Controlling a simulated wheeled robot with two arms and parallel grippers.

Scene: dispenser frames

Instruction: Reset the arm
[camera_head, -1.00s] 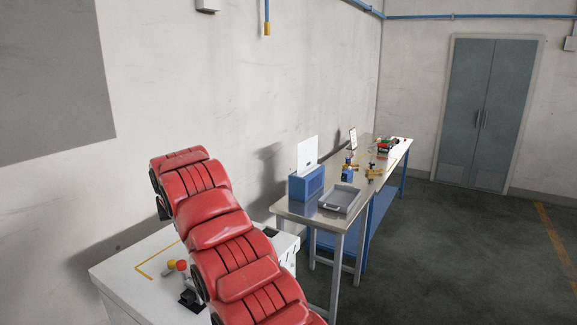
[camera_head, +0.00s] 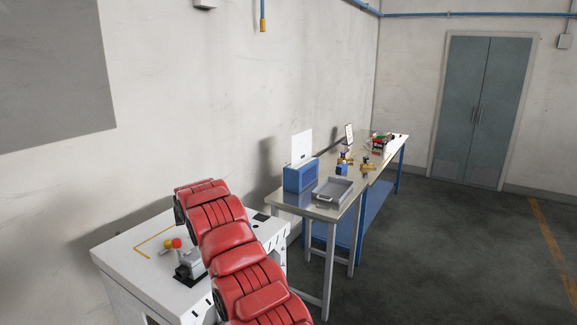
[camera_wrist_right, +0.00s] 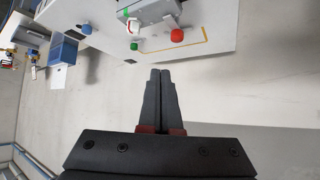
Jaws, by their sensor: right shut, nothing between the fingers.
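One of my arms, red and segmented (camera_head: 237,258), reaches up across the white dispenser table in the head view; its gripper is not seen there. In the right wrist view my right gripper (camera_wrist_right: 160,72) is shut, its two dark fingers together with nothing between them. My left gripper is in neither view.
The white table (camera_head: 125,252) carries a small device with red and yellow knobs (camera_head: 172,244). A metal workbench (camera_head: 325,212) behind it holds a blue box (camera_head: 300,178), a grey tray (camera_head: 333,192) and small parts. Grey floor (camera_head: 440,250) at right is clear.

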